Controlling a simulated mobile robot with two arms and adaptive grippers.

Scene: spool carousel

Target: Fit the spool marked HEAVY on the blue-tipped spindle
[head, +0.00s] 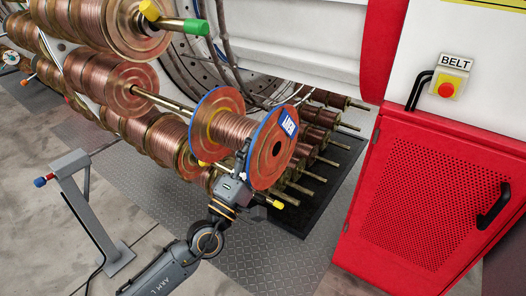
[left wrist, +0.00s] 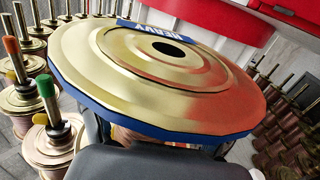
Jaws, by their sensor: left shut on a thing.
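The spool marked HEAVY (head: 231,130) has copper winding, orange-brown flanges and blue rims. Its blue label (head: 289,124) is on the right flange, whose center hole is dark. My left gripper (head: 233,187) is shut on the spool from below and holds it tilted. In the left wrist view the spool's flange (left wrist: 110,65) fills the middle above the gripper. A bare metal spindle (head: 165,100) runs from the carousel up to the spool's left flange. Its tip is hidden, so I cannot tell its color or whether it enters the spool. My right gripper is not in view.
Several loaded spools (head: 165,140) crowd the left. A rack of spools (head: 325,117) stands behind. A grey post (head: 88,215) stands at the lower left, a red cabinet (head: 425,190) at the right.

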